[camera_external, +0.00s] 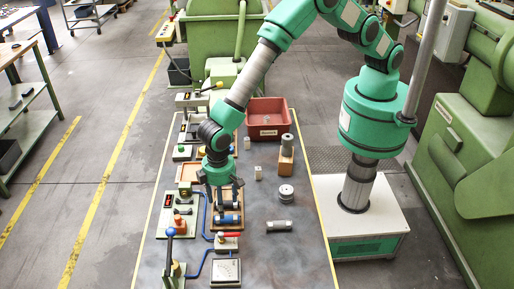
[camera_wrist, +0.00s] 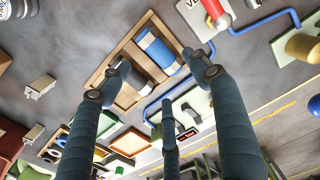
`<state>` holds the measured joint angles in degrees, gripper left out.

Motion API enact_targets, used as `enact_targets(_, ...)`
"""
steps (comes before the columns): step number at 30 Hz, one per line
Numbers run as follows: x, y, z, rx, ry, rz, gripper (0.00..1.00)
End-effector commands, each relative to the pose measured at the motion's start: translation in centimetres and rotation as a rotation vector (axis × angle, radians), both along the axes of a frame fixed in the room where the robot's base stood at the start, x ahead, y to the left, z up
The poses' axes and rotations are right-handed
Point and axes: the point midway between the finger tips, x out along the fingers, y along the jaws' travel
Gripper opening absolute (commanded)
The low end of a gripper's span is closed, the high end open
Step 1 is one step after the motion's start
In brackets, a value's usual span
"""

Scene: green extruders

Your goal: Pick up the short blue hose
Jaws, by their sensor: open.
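A short blue hose (camera_wrist: 157,47) with pale ends lies in a wooden tray (camera_wrist: 97,77) in the wrist view. In the external view the blue hose (camera_external: 228,219) shows just below my gripper (camera_external: 226,198), at the near end of the tray. My gripper (camera_wrist: 157,68) is open, its fingers pointing down over the tray. In the wrist view two fingertips stand on either side of the tray, and a third finger is lower in the picture.
A red-handled valve (camera_external: 228,240) and blue tubing (camera_external: 200,262) are close to the tray. A red bin (camera_external: 267,112) stands at the back. The bench's right side is mostly clear.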

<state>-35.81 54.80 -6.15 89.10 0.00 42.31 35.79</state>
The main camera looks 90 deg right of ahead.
Motion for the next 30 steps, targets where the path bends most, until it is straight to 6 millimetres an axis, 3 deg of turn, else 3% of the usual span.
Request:
enact_targets(20, 0.0, 0.0, -1.5, 0.0, 0.0, 0.0, 0.62)
enact_targets(30, 0.1, 0.2, -4.6, -0.001, 0.001, 0.0, 0.62)
